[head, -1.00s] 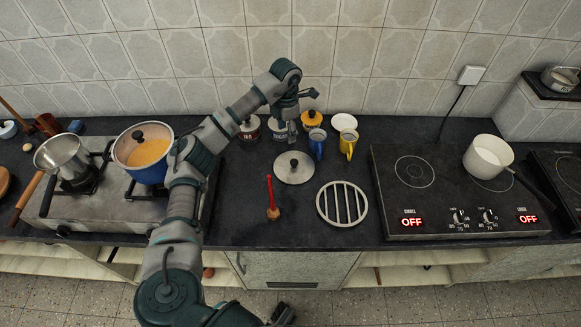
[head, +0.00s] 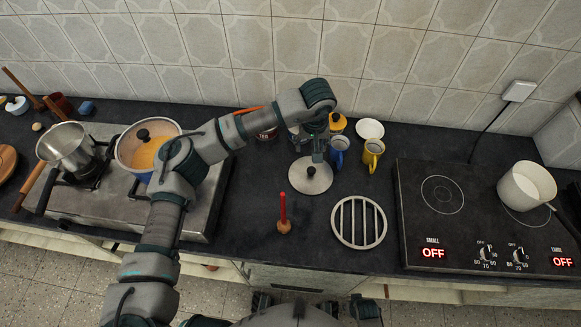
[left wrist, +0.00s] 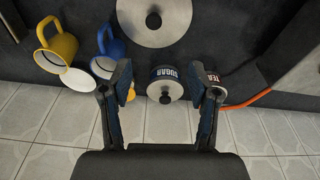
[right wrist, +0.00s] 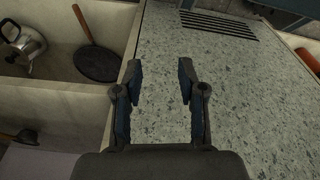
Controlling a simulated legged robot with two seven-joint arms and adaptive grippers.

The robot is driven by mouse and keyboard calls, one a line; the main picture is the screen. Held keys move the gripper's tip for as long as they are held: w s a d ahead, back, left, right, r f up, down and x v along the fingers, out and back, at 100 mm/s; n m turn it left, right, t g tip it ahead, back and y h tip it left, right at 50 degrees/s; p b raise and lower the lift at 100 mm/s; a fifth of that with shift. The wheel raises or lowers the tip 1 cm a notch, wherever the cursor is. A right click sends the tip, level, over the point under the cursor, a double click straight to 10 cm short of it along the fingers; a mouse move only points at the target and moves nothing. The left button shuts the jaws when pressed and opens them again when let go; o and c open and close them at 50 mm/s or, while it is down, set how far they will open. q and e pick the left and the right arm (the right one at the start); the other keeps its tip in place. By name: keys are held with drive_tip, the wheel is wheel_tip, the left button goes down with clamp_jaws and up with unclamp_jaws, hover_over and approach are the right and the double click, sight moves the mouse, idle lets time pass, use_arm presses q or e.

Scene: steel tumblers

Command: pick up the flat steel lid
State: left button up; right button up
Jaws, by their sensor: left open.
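The flat steel lid (head: 311,178) lies on the dark counter, with a dark knob at its centre. In the left wrist view the lid (left wrist: 153,18) shows at the top edge, partly cut off, beyond my fingers. My left gripper (head: 318,152) is above the lid's back edge in the head view, partly hidden by its own arm. In the left wrist view my left gripper (left wrist: 161,85) is open and empty, its fingers apart, with the sugar pot (left wrist: 166,87) seen between them. My right gripper (right wrist: 159,78) is open and empty, facing a speckled cabinet front.
A tea pot (head: 266,133), a blue mug (head: 339,149) and a yellow mug (head: 372,156) stand near the lid. A round grate (head: 359,222) and a red-handled tool (head: 283,212) lie in front. A hob (head: 480,220) is at right, a stove (head: 95,205) at left.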

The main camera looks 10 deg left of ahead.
use_arm(q)
hover_over(311, 170)
drive_tip(key=f, duration=0.7)
drive_tip(key=s+f, duration=0.1)
drive_tip(key=f, duration=0.2)
drive_tip(key=shift+d+f, duration=0.25)
drive_tip(key=shift+f, duration=0.05)
drive_tip(key=shift+w+a+f, duration=0.1)
drive_tip(key=shift+a+f, duration=0.1)
drive_tip(key=shift+f, duration=0.3)
drive_tip(key=shift+w+a+f, duration=0.1)
drive_tip(key=shift+a+f, duration=0.1)
drive_tip(key=shift+f, duration=0.25)
drive_tip(key=f, duration=0.3)
drive_tip(key=shift+w+d+f, duration=0.1)
drive_tip(key=shift+w+f, duration=0.2)
drive_tip(key=shift+f, duration=0.1)
drive_tip(key=shift+d+f, duration=0.1)
drive_tip(key=shift+f, duration=0.2)
drive_tip(key=shift+d, duration=0.2)
drive_tip(key=shift+a, duration=0.25)
clamp_jaws()
